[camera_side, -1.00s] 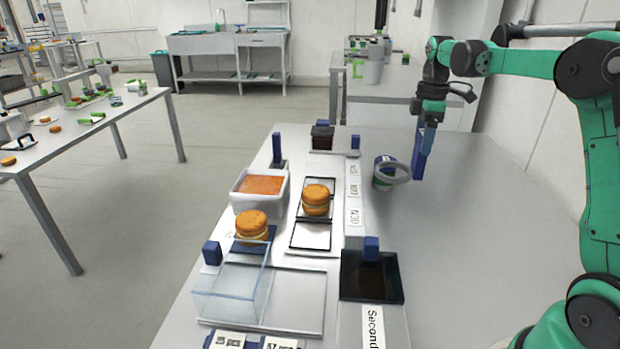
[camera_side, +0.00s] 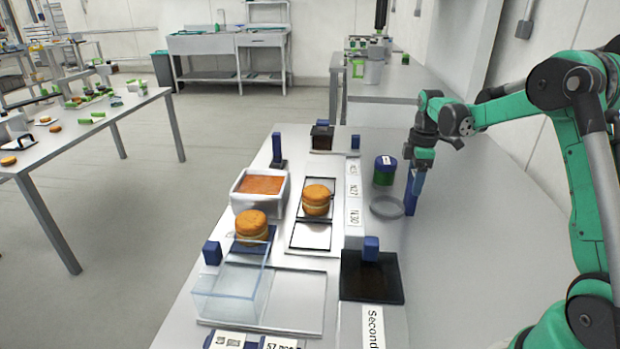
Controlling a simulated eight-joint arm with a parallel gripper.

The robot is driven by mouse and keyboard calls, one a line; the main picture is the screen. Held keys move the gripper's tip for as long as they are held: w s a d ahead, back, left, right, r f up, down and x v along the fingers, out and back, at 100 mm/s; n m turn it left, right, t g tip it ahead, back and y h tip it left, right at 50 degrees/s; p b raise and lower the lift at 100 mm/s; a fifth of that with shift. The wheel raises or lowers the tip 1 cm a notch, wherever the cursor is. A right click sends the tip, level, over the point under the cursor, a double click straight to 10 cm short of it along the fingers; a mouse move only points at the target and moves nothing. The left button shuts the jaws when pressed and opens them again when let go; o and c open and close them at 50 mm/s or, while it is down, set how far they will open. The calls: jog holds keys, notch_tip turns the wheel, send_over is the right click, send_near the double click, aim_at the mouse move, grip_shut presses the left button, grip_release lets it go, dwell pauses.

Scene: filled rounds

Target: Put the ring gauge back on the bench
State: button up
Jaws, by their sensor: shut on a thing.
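The ring gauge (camera_side: 386,207) is a flat grey ring at the right of the work area. It lies level at or just above the bench (camera_side: 450,250), in front of a green jar with a blue lid (camera_side: 385,172). I cannot tell whether it touches the bench. My gripper (camera_side: 409,206) points down with its blue fingers at the ring's right edge, and it is shut on the ring gauge. The exact grip on the rim is too small to see.
Filled rounds stand on a dark-framed stand (camera_side: 317,199) and a blue pad (camera_side: 252,229) to the left. A white tub of orange filling (camera_side: 260,186), a clear box (camera_side: 232,291) and a black tray (camera_side: 371,278) are also near. The bench right of the gripper is clear.

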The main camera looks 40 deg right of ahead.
jog(key=o, duration=1)
notch_tip(320, 180, up, 12)
jog(key=s+a+f+m+t, duration=0.1)
jog(key=s+a+m+t, duration=0.1)
jog(key=a, duration=0.5)
jog(key=s+a+f+m+t, duration=0.1)
jog(key=s+a+m+t, duration=0.1)
jog(key=a, duration=0.5)
jog(key=s+a+f+m+t, duration=0.2)
jog(key=s+a+m, duration=0.2)
jog(key=a, duration=0.3)
jog(key=shift+a+m+t, duration=0.2)
jog(key=shift+m+t, duration=0.1)
jog(key=shift+t, duration=0.1)
jog(key=shift+s+a+f, duration=0.15)
jog(key=shift+a+f, duration=0.05)
